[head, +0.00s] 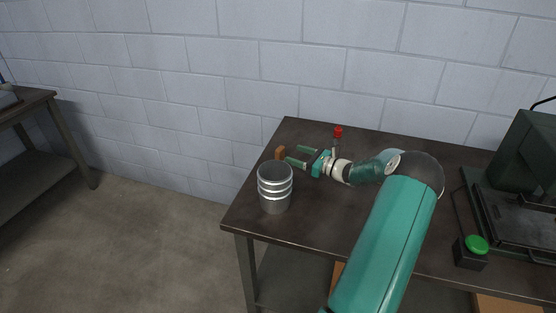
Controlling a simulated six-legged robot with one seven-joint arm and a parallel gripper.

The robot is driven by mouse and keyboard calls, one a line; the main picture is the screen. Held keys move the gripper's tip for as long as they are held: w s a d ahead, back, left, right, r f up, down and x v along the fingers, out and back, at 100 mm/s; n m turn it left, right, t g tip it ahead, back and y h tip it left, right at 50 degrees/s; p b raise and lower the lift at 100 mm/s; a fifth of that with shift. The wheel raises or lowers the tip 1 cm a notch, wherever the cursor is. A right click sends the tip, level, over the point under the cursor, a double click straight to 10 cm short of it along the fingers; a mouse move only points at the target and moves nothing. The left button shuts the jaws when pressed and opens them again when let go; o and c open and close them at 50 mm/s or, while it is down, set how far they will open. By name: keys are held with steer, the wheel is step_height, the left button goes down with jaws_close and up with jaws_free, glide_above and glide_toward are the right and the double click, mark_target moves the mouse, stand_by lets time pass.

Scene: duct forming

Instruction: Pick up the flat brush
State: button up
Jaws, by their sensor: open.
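My gripper (294,155) reaches left over the dark workbench, its two green fingers spread apart and nothing seen between them. A small orange-brown thing (280,153) stands just beyond the fingertips, near the bench's left edge. It may be the flat brush, but it is too small to tell, and its lower part is hidden behind the can. No other thing in view looks like a brush.
A ribbed metal can (275,188) stands close in front of my gripper. A red-topped bottle (338,133) stands behind my wrist. A dark machine (525,155) and a green-button box (471,252) are on the right. The workbench (250,219) meets open floor at left.

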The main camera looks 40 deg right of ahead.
mark_target(283, 151)
steer(key=x, duration=0.3)
steer(key=shift+w+a, duration=0.1)
steer(key=shift+w, duration=0.25)
steer(key=x, duration=0.5)
steer(key=shift+w+a+f, duration=0.25)
steer(key=shift+f, duration=0.05)
steer(key=c, duration=1.1)
steer(key=shift+r, duration=0.1)
